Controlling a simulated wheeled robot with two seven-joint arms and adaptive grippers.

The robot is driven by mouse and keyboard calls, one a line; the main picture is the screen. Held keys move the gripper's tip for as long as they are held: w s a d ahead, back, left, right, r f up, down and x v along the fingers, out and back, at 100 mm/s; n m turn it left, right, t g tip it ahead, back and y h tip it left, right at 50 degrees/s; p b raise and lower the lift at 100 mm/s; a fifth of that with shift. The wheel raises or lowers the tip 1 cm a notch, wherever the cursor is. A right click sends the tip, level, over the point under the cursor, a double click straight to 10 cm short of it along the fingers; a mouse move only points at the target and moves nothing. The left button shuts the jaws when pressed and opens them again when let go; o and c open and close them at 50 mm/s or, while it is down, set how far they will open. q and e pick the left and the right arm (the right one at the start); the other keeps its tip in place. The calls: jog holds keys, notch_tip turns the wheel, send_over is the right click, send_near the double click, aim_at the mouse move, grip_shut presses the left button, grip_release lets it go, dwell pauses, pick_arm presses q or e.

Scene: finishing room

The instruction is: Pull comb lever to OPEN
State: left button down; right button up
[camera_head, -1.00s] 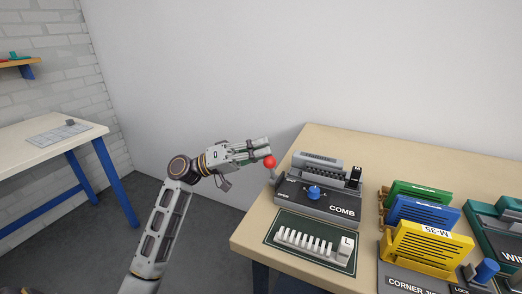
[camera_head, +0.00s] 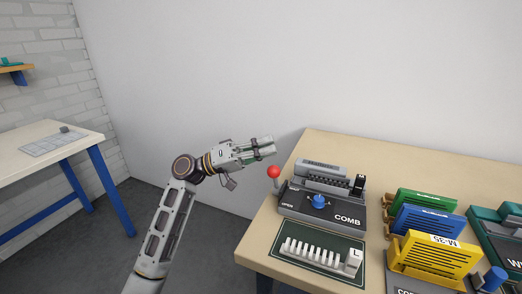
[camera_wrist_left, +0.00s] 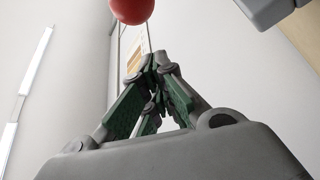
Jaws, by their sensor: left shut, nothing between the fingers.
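The comb machine (camera_head: 321,207) is a dark grey unit marked COMB, with a blue knob (camera_head: 318,202) on top. Its lever ends in a red ball (camera_head: 273,171) at the machine's left side, near a small OPEN label. My left gripper (camera_head: 270,146) points right, its fingers just above and behind the ball in the picture, with a small gap to it. In the left wrist view the green-padded fingers meet at their tips (camera_wrist_left: 156,66), empty, and the red ball (camera_wrist_left: 132,8) shows beyond them at the top edge. My right gripper is not seen.
A green mat (camera_head: 318,262) with a white comb piece (camera_head: 320,254) lies in front of the machine. Green, blue and yellow slotted holders (camera_head: 437,255) stand to the right. The wooden bench's left edge is below the lever. Another table (camera_head: 48,143) stands far left.

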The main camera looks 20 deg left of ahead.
pick_arm(q)
jog(key=v, duration=0.9)
jog(key=shift+a+r, duration=0.2)
jog(key=shift+a, duration=0.35)
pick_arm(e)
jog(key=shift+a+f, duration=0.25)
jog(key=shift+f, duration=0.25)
pick_arm(q)
jog(key=shift+w, duration=0.1)
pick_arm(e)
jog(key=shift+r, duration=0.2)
